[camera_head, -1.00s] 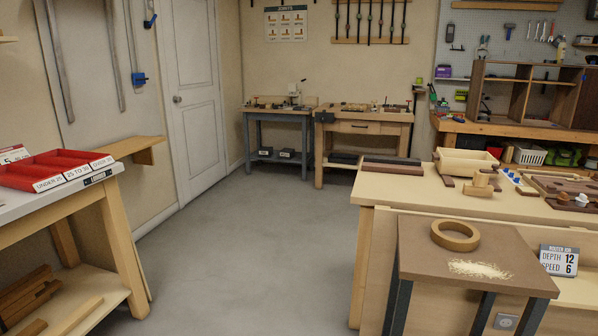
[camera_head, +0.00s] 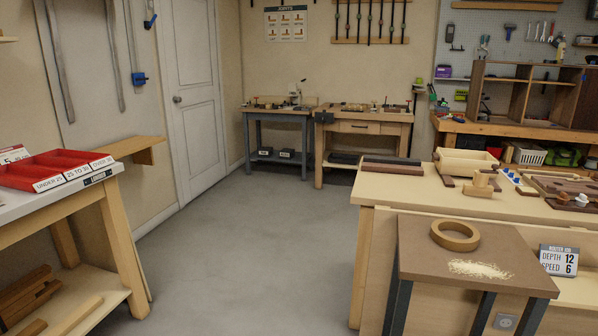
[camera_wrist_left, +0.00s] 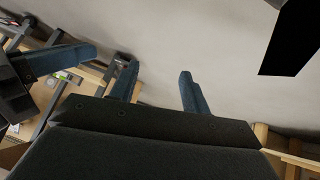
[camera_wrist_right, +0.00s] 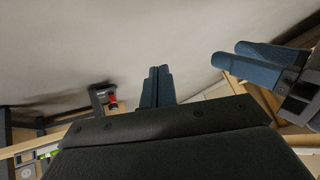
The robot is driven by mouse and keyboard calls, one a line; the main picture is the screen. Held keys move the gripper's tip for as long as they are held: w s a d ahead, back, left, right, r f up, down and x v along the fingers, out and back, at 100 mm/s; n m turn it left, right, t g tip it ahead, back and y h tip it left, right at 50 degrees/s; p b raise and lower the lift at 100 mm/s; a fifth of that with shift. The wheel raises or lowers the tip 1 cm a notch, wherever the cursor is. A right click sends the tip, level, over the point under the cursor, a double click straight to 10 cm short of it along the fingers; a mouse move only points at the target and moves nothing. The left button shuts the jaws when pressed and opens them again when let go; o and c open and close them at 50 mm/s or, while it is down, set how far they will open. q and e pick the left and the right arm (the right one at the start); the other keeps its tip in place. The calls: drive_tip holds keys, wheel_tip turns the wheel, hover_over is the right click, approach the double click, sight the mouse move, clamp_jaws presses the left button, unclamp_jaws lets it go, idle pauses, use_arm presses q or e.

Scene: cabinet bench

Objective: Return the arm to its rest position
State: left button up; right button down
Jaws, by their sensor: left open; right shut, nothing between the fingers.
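Neither of my arms shows in the head view. In the left wrist view my left gripper (camera_wrist_left: 159,68) has its two blue fingers wide apart, with only grey floor between them. In the right wrist view my right gripper (camera_wrist_right: 159,69) has its blue fingers together with nothing between them. Each wrist view also shows the other gripper at its side: the right one at the left of the left wrist view, the left one at the right of the right wrist view. Both grippers are empty and apart from each other.
A small brown table (camera_head: 416,262) with a wooden ring (camera_head: 455,236) stands front right, before a long workbench (camera_head: 400,188). A bench with a red tray (camera_head: 50,168) stands at left. Back benches (camera_head: 365,128) line the wall. The grey floor (camera_head: 265,240) between is clear.

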use_arm(q)
drive_tip(key=s+a+r+g+y+p, duration=0.1)
drive_tip(key=a+r+p, duration=0.3)
drive_tip(key=r, duration=1.8)
drive_tip(key=s+a+r+g+y+p, duration=0.1)
drive_tip(key=a+r+g+p, duration=0.3)
drive_tip(key=r+p, duration=1)
drive_tip(key=w+d+v, duration=0.1)
drive_tip(key=v, duration=0.6)
drive_tip(key=shift+r+p, duration=0.35)
drive_tip(key=shift+r, duration=0.15)
drive_tip(key=shift+s, duration=0.15)
drive_tip(key=shift+c, duration=0.5)
use_arm(e)
drive_tip(key=s+d+r+g+h, duration=0.1)
drive_tip(key=d+r, duration=0.3)
drive_tip(key=r, duration=1.8)
drive_tip(key=s+d+r+g+h, duration=0.1)
drive_tip(key=d+r+g, duration=0.3)
drive_tip(key=r, duration=1.7)
drive_tip(key=shift+s+r, duration=0.2)
drive_tip(key=shift+r, duration=0.2)
